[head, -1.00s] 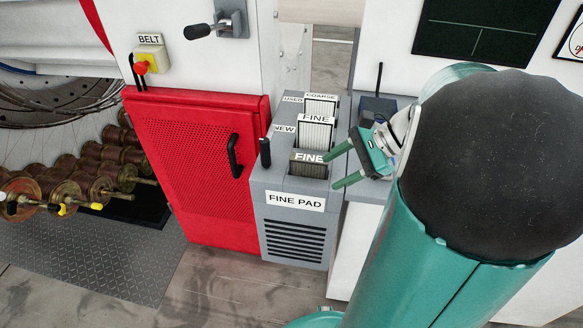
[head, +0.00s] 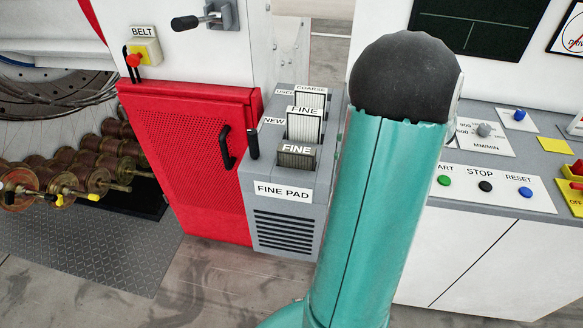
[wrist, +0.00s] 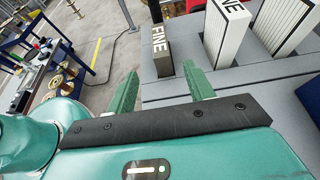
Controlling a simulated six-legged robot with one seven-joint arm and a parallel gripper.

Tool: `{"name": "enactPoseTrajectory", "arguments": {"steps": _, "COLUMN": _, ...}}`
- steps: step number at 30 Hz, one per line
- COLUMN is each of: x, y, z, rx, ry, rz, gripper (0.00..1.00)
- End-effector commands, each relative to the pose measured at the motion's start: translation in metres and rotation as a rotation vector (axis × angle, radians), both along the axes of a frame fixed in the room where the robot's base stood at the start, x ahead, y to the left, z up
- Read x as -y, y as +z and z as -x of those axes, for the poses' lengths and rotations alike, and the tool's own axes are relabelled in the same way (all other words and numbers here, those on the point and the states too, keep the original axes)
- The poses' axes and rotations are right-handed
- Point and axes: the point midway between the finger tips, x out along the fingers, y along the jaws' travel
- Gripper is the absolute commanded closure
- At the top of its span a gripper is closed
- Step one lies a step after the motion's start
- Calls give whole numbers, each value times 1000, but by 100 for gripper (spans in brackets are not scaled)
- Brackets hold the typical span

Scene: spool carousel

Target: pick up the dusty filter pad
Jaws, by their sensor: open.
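The dusty filter pad (head: 296,158) is the grey-brown one marked FINE, upright in the front slot of the grey FINE PAD cabinet (head: 283,211). In the wrist view the dusty pad (wrist: 163,62) shows between and beyond my gripper's fingertips (wrist: 160,70). My gripper is open, with nothing held between its two green fingers. The pad looks apart from both fingers, though its exact distance is hard to tell. In the head view my gripper is hidden behind my arm.
A clean white FINE pad (head: 304,126) stands just behind the dusty one, and a COARSE pad (head: 310,98) farther back. A red cabinet door (head: 185,160) with a black handle is at left. A button console (head: 480,185) is at right.

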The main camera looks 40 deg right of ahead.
Motion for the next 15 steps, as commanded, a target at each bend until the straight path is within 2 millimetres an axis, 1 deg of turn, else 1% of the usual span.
{"name": "enactPoseTrajectory", "arguments": {"steps": 10, "x": -35, "y": -24, "z": -45, "rx": -1, "ry": -2, "rz": -1, "gripper": 47}}
{"name": "enactPoseTrajectory", "arguments": {"steps": 15, "x": -44, "y": -30, "z": -57, "rx": -1, "ry": -2, "rz": 0, "gripper": 47}}
